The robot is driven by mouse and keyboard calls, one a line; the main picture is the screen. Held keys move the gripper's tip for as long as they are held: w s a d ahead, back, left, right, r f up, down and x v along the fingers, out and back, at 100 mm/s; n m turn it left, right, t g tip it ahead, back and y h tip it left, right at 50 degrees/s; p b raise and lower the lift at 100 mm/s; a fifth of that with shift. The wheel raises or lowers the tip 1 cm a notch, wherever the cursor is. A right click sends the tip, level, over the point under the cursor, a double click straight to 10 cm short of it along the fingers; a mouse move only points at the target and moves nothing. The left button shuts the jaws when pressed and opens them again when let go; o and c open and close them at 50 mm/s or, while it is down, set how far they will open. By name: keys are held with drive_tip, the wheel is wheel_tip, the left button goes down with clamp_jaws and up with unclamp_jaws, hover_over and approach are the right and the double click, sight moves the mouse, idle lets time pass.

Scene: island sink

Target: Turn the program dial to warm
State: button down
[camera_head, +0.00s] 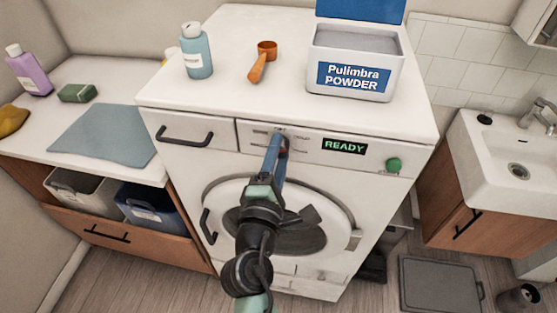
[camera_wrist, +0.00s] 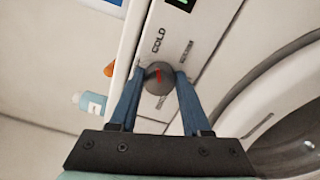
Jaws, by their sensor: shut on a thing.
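The program dial (camera_wrist: 158,83) is a dark round knob with a red line on the washing machine's (camera_head: 385,215) front panel. My gripper (camera_wrist: 160,73) has its blue fingers on either side of the dial and is shut on it. In the wrist view the red line runs roughly up and down the picture. The label COLD stands just above the dial there; other labels beside and below it are too blurred to read. In the head view my gripper (camera_head: 279,140) reaches the panel and hides most of the dial.
The display (camera_head: 344,146) reads READY, with a green button (camera_head: 393,165) to its right. A closed drawer (camera_head: 190,131) is at left. The round door (camera_head: 330,195) is below.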

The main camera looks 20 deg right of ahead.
drive_tip(key=m+b, duration=0.2)
drive_tip(key=m, duration=0.1)
drive_tip(key=m+b, duration=0.3)
drive_tip(key=m, duration=0.1)
drive_tip(key=m+b, duration=0.3)
drive_tip(key=m, duration=0.1)
drive_tip(key=shift+a+f, duration=0.1)
drive_tip(key=shift+f, duration=0.2)
drive_tip(key=shift+r+b, duration=0.1)
drive_tip(key=shift+b, duration=0.25)
drive_tip(key=shift+c, duration=1.8)
unclamp_jaws()
drive_tip(key=shift+s, duration=0.1)
